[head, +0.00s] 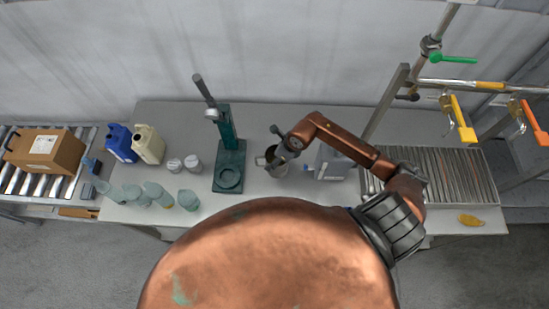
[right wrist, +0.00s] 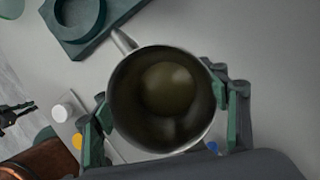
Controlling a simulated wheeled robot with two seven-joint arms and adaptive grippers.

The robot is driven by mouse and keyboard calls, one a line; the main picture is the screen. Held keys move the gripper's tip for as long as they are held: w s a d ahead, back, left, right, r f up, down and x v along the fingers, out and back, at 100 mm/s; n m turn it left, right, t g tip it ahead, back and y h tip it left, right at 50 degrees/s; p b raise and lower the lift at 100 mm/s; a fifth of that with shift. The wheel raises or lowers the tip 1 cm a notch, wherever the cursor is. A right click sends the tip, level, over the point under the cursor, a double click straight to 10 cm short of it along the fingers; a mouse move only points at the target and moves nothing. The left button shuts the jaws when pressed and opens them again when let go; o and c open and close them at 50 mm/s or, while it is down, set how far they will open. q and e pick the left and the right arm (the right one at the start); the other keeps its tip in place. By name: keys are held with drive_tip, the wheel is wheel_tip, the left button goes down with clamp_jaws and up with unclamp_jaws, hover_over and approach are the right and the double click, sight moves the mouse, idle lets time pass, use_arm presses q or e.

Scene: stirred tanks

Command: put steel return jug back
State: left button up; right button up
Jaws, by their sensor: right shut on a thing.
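The steel jug (head: 271,160) is at the bench's middle, right of the green stand. My right gripper (head: 284,157) is shut on it. In the right wrist view the jug (right wrist: 164,98) is seen from above, its two-sided grip by the green fingers (right wrist: 163,112) around its body. Its handle points up-left, toward the stand's base. The inside is dark with a paler round patch; I cannot tell whether it holds liquid. I cannot tell whether its bottom touches the bench. My left gripper is not in view.
The green stand (head: 229,165) is close left of the jug. A pale container (head: 331,162) is close right, partly behind my arm. A slatted grate (head: 450,174) lies under coloured valves at right. Blue (head: 121,143) and cream (head: 148,143) canisters and several small vessels stand left.

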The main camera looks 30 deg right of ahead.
drive_tip(key=shift+f, duration=0.75)
drive_tip(key=o, duration=1.1)
drive_tip(key=shift+f, duration=0.15)
drive_tip(key=o, duration=0.5)
drive_tip(key=shift+r, duration=0.2)
drive_tip(key=b+v, duration=0.1)
drive_tip(key=v, duration=1.1)
drive_tip(key=shift+b, duration=0.35)
